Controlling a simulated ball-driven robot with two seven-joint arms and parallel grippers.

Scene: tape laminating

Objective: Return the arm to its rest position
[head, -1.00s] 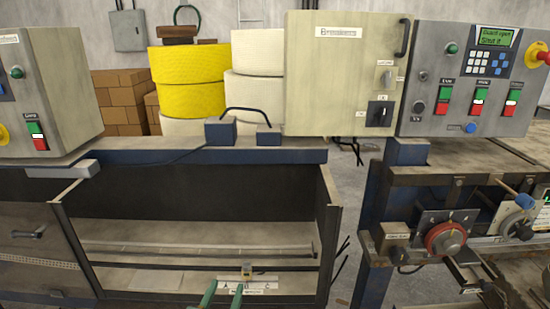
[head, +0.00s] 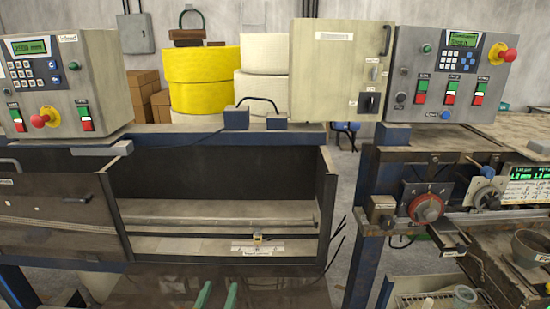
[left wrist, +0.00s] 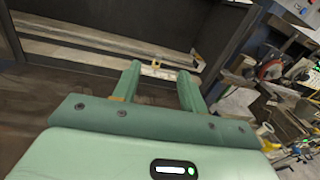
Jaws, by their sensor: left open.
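My left gripper (head: 216,296) shows at the bottom edge of the head view as two green fingertips, apart with nothing between them. In the left wrist view its two green fingers (left wrist: 158,88) are spread and empty, pointing toward the open machine bay. The bay holds a long rail (head: 220,220) and a small slider block over a white lettered scale (head: 258,249); the gripper is in front of and below these, not touching them. My right gripper is not in view.
The left control box (head: 70,88) and right control panel (head: 455,70) stand above the machine. A bowl (head: 532,246) and a wire basket (head: 425,301) are at lower right. Yellow rolls (head: 203,80) stand behind.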

